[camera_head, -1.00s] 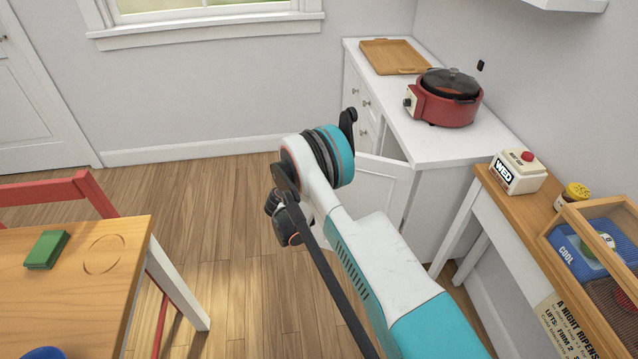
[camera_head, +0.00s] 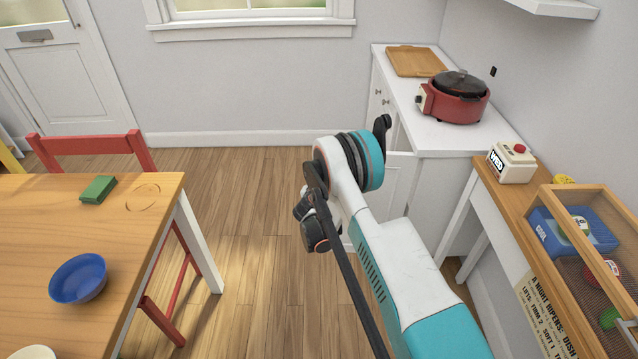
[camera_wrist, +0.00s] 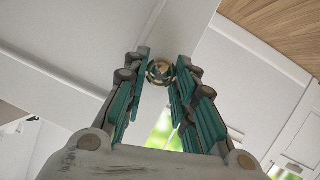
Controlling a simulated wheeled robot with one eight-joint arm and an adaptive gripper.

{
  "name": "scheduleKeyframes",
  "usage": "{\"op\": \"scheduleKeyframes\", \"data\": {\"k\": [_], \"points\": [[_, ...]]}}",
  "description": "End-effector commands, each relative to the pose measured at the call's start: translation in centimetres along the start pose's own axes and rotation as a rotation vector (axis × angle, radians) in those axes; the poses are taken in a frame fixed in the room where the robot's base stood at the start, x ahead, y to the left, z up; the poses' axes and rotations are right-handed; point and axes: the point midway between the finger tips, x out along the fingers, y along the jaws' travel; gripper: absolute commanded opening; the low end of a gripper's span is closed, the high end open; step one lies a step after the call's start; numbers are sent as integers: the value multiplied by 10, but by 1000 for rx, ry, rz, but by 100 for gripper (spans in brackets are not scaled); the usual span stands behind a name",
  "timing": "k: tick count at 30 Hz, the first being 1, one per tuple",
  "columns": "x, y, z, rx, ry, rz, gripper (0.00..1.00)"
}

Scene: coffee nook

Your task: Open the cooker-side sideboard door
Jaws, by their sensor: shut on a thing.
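The white sideboard (camera_head: 446,166) stands against the right wall with the red cooker (camera_head: 457,97) on its top. Its cooker-side door (camera_head: 392,186) stands partly open, swung outward, and is partly hidden behind my arm. In the wrist view my gripper (camera_wrist: 160,78) has its two teal-padded fingers on either side of a small round metallic knob (camera_wrist: 160,70) and is shut on it. The knob sits on the white door face (camera_wrist: 182,35). In the head view my arm hides the knob and fingertips.
A wooden tray (camera_head: 416,61) lies on the sideboard. A wooden side table (camera_head: 494,215) with a crate stands at the right. A dining table (camera_head: 60,225) with a blue bowl (camera_head: 78,278) and a red chair (camera_head: 95,143) are at the left. Open floor (camera_head: 255,220) lies between.

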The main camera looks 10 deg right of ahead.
Motion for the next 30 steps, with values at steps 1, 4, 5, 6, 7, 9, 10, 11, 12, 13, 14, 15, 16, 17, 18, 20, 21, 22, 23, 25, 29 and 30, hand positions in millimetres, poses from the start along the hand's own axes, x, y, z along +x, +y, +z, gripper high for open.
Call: {"op": "scheduleKeyframes", "data": {"k": [1,4,5,6,7,9,10,11,12,13,14,15,16,17,18,20,21,22,23,25,29,30], "points": [[0,-2,0,-1,2,-3,0],[0,-2,0,-1,1,-2,0],[0,-2,0,-1,1,-2,0],[0,-2,0,-1,1,-2,29],[0,-2,0,0,1,-2,36],[0,-1,0,0,1,-2,46],[0,-1,0,0,1,-1,46],[0,-1,0,0,1,-1,46],[0,-1,0,0,0,-1,46],[0,-1,0,0,0,-1,46],[0,-1,0,0,0,0,46],[0,-1,0,0,0,0,46],[0,-1,0,0,0,0,46],[0,-1,0,0,0,0,46],[-1,-1,0,0,0,0,46],[-3,-1,0,0,0,0,46],[-6,-1,0,0,0,0,46],[-10,-1,0,0,0,0,46],[-14,-1,0,0,0,-1,46],[-24,-1,0,-1,1,-1,46],[-46,-2,0,-1,1,-2,46],[-52,-2,0,0,0,-2,46]]}}
